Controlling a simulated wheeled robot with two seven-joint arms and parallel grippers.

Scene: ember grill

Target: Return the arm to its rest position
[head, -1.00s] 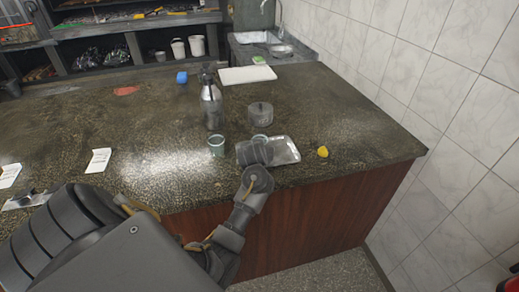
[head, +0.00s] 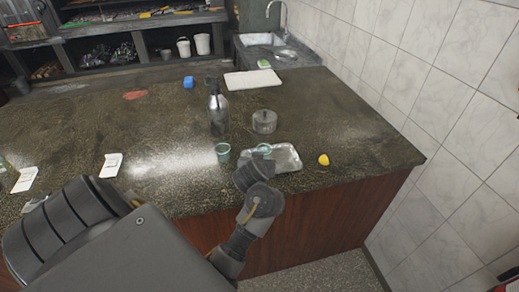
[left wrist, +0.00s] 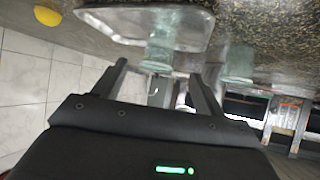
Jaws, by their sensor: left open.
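My left arm comes in from the lower left in the head view, and its wrist is at the front edge of the counter. Its fingers are hidden there behind the wrist. In the left wrist view my left gripper (left wrist: 160,73) is open, with nothing between its fingers. A green cup (head: 262,149) stands on the metal tray (head: 288,160), just beyond the wrist. In the left wrist view that cup (left wrist: 160,48) appears past the fingertips, on the tray (left wrist: 110,22). My right gripper is not in view.
A second green cup (head: 222,153) stands left of the tray. A dark bottle (head: 217,112) and a grey lidded pot (head: 264,122) stand behind. A lemon (head: 323,160) lies to the right. White cards lie at left. The counter (head: 350,120) is clear at right.

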